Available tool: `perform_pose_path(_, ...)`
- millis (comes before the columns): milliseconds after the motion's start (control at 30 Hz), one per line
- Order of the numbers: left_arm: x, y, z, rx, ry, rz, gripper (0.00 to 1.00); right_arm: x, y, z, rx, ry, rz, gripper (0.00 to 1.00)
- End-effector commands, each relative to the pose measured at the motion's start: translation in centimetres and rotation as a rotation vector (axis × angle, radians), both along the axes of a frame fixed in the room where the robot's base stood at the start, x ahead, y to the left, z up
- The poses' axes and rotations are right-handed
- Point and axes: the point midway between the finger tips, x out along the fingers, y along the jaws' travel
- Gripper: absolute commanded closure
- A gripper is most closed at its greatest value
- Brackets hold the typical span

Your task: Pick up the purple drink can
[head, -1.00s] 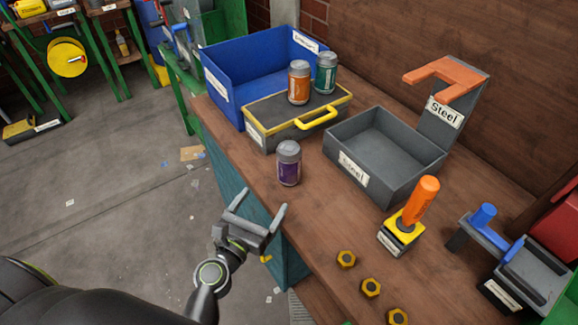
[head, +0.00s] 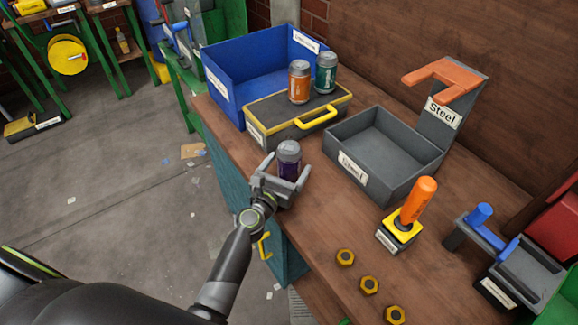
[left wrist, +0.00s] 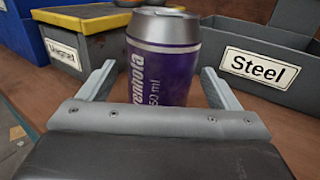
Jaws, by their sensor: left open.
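The purple drink can (head: 289,162) with a grey top stands upright on the wooden workbench near its front edge. My left gripper (head: 284,172) is open, with one finger on each side of the can. In the left wrist view the can (left wrist: 163,62) stands between the two fingers of my left gripper (left wrist: 158,85), with a visible gap on each side. The gripper's palm hides the can's lower part there. My right gripper is not in view.
A grey steel bin (head: 398,178) stands right of the can. Behind it are a yellow-edged case (head: 268,130) with an orange can (head: 299,82) and a green can (head: 326,73), and a blue bin (head: 225,92). An orange-handled tool (head: 415,205) and several yellow nuts (head: 369,285) are nearer.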

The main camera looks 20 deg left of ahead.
Motion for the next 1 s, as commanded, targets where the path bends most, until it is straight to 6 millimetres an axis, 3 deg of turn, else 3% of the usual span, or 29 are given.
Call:
perform_pose_path(200, 2.6, -0.4, -0.2, 0.001, -0.001, 0.0, 0.16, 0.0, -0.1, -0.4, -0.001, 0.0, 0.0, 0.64)
perform_pose_path(500, 3.0, -0.4, -0.2, 0.001, 0.0, 0.0, 0.16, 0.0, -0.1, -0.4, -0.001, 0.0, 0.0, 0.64)
perform_pose_path(867, 3.0, -0.4, -0.2, 0.001, 0.0, 0.0, 0.61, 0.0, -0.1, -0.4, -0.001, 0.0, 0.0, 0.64)
perform_pose_path(1000, 3.0, -0.4, -0.2, 0.0, 0.0, 0.0, 0.63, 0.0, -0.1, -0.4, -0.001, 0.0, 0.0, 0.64)
